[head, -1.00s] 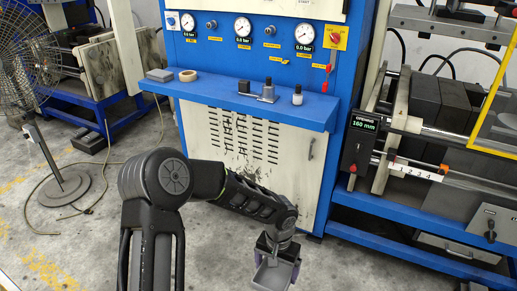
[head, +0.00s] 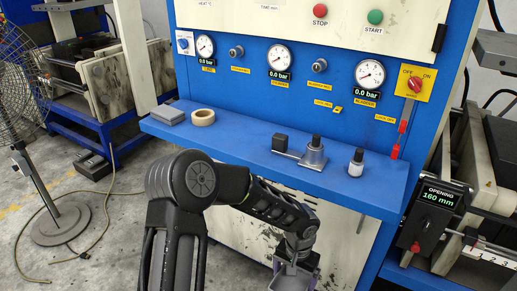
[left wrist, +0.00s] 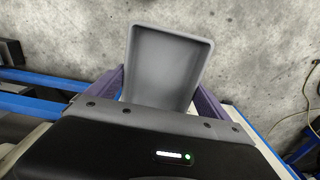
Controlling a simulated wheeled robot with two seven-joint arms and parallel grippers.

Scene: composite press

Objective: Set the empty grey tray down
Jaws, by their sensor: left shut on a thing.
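The grey tray (left wrist: 165,68) is empty in the left wrist view, held between the purple fingers of my left gripper (left wrist: 160,90). In the head view the tray (head: 291,280) shows only in part at the bottom edge, under my left gripper (head: 296,270). My left gripper is shut on it, in front of the press cabinet and lower than the blue shelf (head: 240,140). The lower part of the tray is cut off by the frame. My right gripper is in neither view.
The blue shelf carries a grey block (head: 168,116), a tape roll (head: 203,117), a metal fixture (head: 313,153) and a small bottle (head: 356,162). Its middle stretch, between the tape roll and the fixture, is clear. A fan (head: 25,110) stands at the left.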

